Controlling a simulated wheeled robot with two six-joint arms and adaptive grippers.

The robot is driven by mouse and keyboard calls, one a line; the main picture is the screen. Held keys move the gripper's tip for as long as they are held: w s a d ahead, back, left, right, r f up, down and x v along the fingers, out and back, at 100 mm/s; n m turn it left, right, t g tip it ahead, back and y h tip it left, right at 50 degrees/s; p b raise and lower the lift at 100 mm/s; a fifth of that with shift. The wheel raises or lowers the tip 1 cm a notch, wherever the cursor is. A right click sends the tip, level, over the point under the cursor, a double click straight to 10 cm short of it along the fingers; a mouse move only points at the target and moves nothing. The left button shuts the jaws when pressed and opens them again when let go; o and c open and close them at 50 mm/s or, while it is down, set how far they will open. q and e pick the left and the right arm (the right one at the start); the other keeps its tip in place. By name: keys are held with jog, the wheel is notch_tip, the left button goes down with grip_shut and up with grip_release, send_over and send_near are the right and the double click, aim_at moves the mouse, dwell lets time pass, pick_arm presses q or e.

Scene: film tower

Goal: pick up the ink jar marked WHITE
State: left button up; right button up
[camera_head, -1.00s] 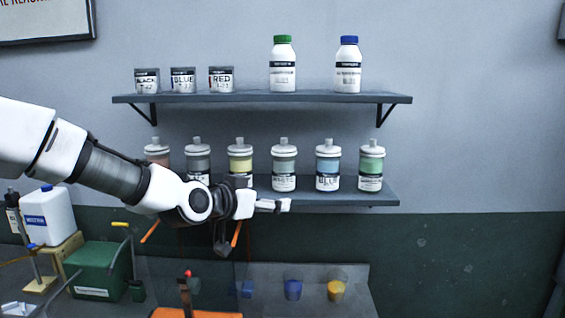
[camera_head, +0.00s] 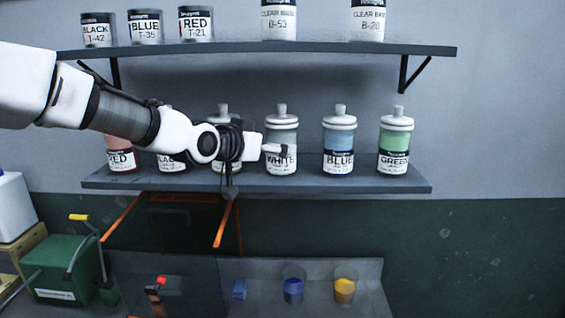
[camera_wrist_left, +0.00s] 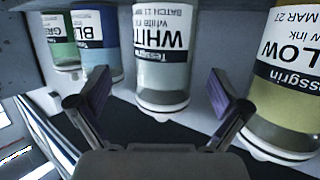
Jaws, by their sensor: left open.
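The ink jar marked WHITE (camera_head: 282,163) stands upright on the lower shelf (camera_head: 400,186), between a jar mostly hidden by my arm and the jar marked BLUE (camera_head: 339,150). My left gripper (camera_head: 277,150) is in front of it and covers part of its label. In the left wrist view, which is upside down, the WHITE jar (camera_wrist_left: 162,55) shows between the two spread fingers of my left gripper (camera_wrist_left: 160,90). The fingers look open and hold nothing. I cannot tell whether they touch the jar. My right gripper does not show.
The jar marked YELLOW (camera_wrist_left: 287,85) is close beside one finger in the wrist view. The GREEN jar (camera_head: 394,150) stands beyond BLUE. The upper shelf (camera_head: 270,48) with cans and bottles hangs above. Blue and yellow cups (camera_head: 344,290) stand below.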

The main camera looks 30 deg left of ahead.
pick_arm(q)
jog(key=shift+w+a+f+b, duration=0.25)
jog(key=shift+w+f+b, duration=0.45)
jog(key=shift+w+f, duration=0.05)
jog(key=shift+w+a+r+p, duration=0.1)
jog(key=shift+w+r+p, duration=0.4)
jog(key=shift+w+p, duration=0.55)
jog(key=shift+w+f+p, duration=0.4)
jog(key=shift+w+p, duration=0.1)
jog(key=shift+w, duration=0.1)
jog(key=shift+w+d+f, duration=0.15)
jog(key=shift+w+d, duration=0.15)
jog(key=shift+s+d, duration=0.15)
jog(key=shift+d, duration=0.1)
jog(key=shift+a, duration=0.25)
jog(key=c, duration=1.4)
jog(key=shift+d, duration=0.1)
jog(key=shift+c, duration=0.8)
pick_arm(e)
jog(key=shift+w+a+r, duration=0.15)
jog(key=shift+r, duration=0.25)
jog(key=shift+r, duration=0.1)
